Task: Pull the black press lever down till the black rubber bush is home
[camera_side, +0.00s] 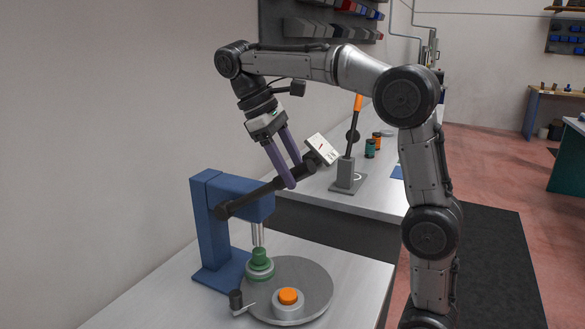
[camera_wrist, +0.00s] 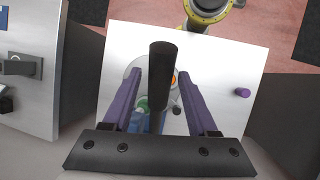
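The press has a blue frame (camera_side: 205,225) and a long black lever (camera_side: 245,202) slanting up to the right, with a thick black grip. My gripper (camera_side: 287,184) has its purple fingers on either side of the lever. In the wrist view the lever (camera_wrist: 163,75) lies between the fingers, with slim gaps showing, so they look open. The press's silver ram (camera_side: 258,233) hangs above a green part (camera_side: 259,257) on the round grey plate (camera_side: 315,275). I cannot make out a black rubber bush there or how deep it sits.
An orange-topped part (camera_side: 288,296) stands in a pale holder on the plate. A grey stand with an orange-tipped lever (camera_side: 350,172) and a white card (camera_side: 322,149) are behind. A purple cylinder (camera_wrist: 243,92) shows in the wrist view.

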